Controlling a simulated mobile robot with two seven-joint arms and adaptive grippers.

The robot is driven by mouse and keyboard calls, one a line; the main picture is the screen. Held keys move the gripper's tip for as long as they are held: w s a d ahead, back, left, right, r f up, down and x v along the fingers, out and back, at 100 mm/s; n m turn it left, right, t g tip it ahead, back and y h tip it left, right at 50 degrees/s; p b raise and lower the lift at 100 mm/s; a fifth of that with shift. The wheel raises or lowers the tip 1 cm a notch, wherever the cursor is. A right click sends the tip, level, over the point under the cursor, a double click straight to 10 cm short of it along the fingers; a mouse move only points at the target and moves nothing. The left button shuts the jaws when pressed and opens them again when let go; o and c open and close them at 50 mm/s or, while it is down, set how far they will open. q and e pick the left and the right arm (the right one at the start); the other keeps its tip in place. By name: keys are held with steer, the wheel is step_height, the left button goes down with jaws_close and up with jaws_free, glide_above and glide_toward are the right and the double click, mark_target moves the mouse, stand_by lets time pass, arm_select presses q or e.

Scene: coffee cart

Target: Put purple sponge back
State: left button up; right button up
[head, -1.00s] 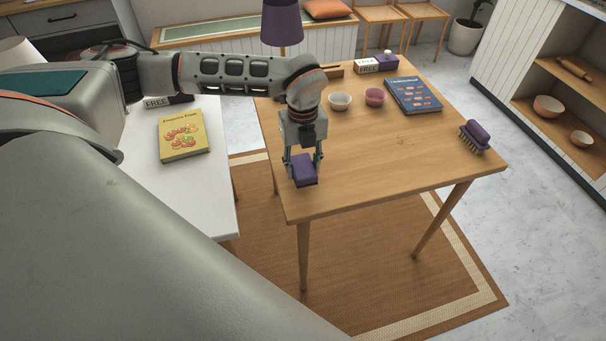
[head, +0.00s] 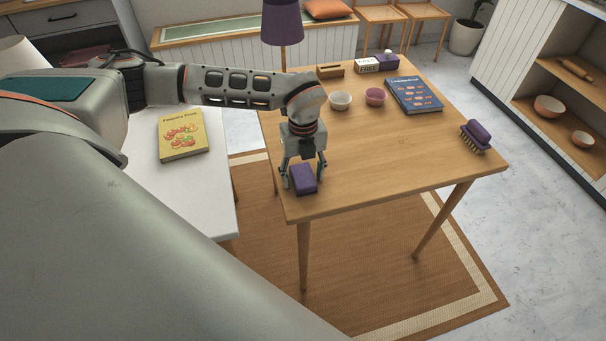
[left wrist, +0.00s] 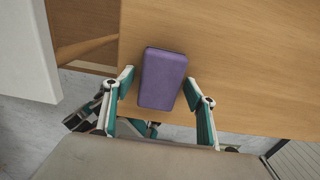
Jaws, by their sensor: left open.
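The purple sponge (head: 303,179) lies on the wooden table (head: 365,165) near its front left corner. It also shows in the left wrist view (left wrist: 163,78), flat on the wood. My left gripper (head: 304,183) is open above it, with one finger on each side of the sponge. In the left wrist view the fingers (left wrist: 158,88) stand apart from the sponge, with a gap on both sides. My right gripper is not in view.
A purple brush (head: 476,136) lies at the table's right edge. A white counter (head: 205,190) with a yellow book (head: 183,135) is at left. The table's middle is clear.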

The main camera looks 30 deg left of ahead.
mark_target(303, 175)
arm_select(q)
steer(key=shift+r, duration=0.1)
step_height(303, 175, up, 12)
steer(key=p, duration=0.1)
stand_by(0.4)
stand_by(0.4)
